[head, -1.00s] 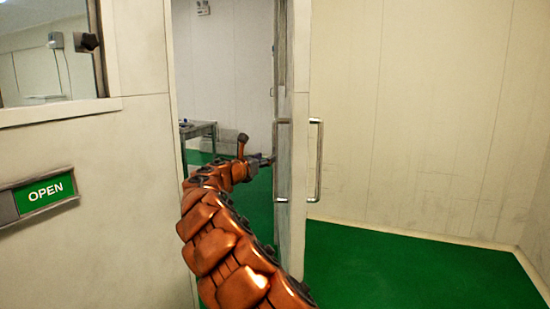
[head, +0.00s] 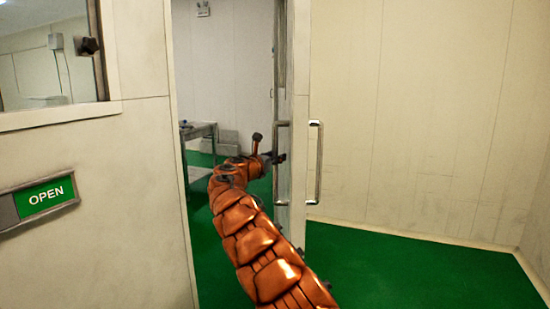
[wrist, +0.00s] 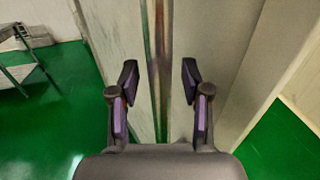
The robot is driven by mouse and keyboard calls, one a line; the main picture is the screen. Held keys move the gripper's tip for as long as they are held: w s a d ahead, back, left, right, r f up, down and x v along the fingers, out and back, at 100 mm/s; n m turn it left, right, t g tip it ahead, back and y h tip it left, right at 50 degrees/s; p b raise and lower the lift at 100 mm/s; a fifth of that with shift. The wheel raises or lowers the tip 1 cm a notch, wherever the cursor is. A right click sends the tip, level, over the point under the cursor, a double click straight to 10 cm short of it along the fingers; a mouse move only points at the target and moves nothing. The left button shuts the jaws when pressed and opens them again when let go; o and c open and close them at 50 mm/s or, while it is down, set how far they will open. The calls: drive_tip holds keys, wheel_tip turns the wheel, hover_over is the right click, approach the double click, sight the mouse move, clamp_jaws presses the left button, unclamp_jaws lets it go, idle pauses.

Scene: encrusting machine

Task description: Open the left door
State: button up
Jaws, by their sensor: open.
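A white door (head: 298,110) stands nearly edge-on in the middle of the head view, with an open doorway to its left. It has a metal handle (head: 316,162) on its right side and another metal handle (head: 281,165) on its left side. My gripper (head: 276,157) is at the door's left side, close to the left handle. In the wrist view the fingers of my gripper (wrist: 160,80) are spread apart, and the vertical edge of the door (wrist: 158,50) runs between them. I cannot tell whether either finger touches it. Nothing is held.
A white wall panel (head: 100,180) with a window and a green OPEN sign (head: 46,194) is at the left. Beyond the doorway stands a metal table (head: 200,131). Green floor (head: 400,270) is clear at the right, before a white wall.

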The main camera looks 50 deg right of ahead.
drive_tip(key=shift+c, duration=0.3)
clamp_jaws()
drive_tip(key=shift+d, duration=0.1)
idle(0.5)
